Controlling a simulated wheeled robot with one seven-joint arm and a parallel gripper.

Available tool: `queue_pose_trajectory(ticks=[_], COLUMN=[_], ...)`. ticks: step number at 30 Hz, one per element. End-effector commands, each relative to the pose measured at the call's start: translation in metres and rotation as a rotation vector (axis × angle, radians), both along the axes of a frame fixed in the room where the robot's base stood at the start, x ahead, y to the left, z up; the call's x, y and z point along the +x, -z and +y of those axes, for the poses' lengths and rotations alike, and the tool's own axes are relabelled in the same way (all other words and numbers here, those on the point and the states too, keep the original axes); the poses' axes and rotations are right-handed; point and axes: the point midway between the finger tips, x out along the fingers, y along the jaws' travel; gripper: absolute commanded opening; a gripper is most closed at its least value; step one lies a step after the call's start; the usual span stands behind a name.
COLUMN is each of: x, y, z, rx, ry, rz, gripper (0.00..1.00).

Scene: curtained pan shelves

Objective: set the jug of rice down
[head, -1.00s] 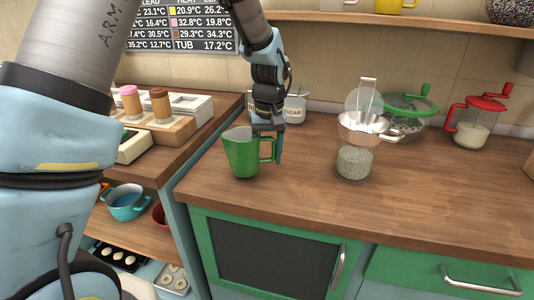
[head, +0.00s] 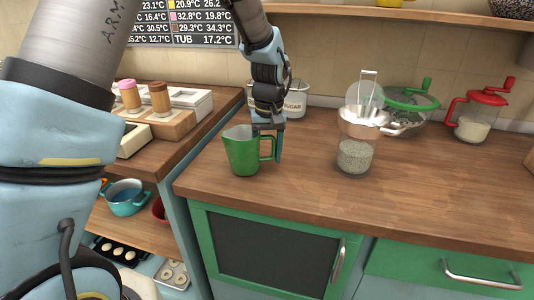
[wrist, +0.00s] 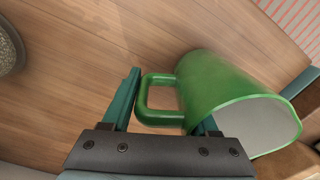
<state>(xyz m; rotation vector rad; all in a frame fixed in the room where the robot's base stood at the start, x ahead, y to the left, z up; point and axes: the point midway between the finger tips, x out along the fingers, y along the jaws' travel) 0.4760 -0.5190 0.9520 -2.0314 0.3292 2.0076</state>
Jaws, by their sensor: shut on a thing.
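The green jug (head: 242,151) is upright at the left end of the wooden counter. Its base looks at or just above the wood; I cannot tell if it touches. My gripper (head: 266,150) reaches down on the jug's right side, at the handle. In the wrist view my gripper (wrist: 160,112) has its fingers either side of the jug's handle, shut on it. The green jug (wrist: 215,90) fills the right of that view, and its mouth shows a pale inside. I cannot make out grains of rice.
A clear container (head: 355,155) with speckled contents stands to the right, with a metal sieve near its top. A green-lidded bowl (head: 408,105) and red-lidded jar (head: 478,118) stand behind. A sugar canister (head: 296,100) is at the back. The front counter between jug and container is clear.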

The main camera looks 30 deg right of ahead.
Motion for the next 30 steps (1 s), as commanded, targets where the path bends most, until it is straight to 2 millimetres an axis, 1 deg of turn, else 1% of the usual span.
queue_pose_trajectory(ticks=[14,15,24,30], x=[0.0001,0.0001,0.0001,-0.0001], y=[0.0055,0.0056,0.0053,0.0058], z=[-0.0001,-0.0001,-0.0001,0.0001], rx=[0.000,0.000,0.000,0.000], ry=[0.000,0.000,0.000,0.000], rz=[0.000,-0.001,0.000,0.000], gripper=[0.00,0.61,0.95,0.95])
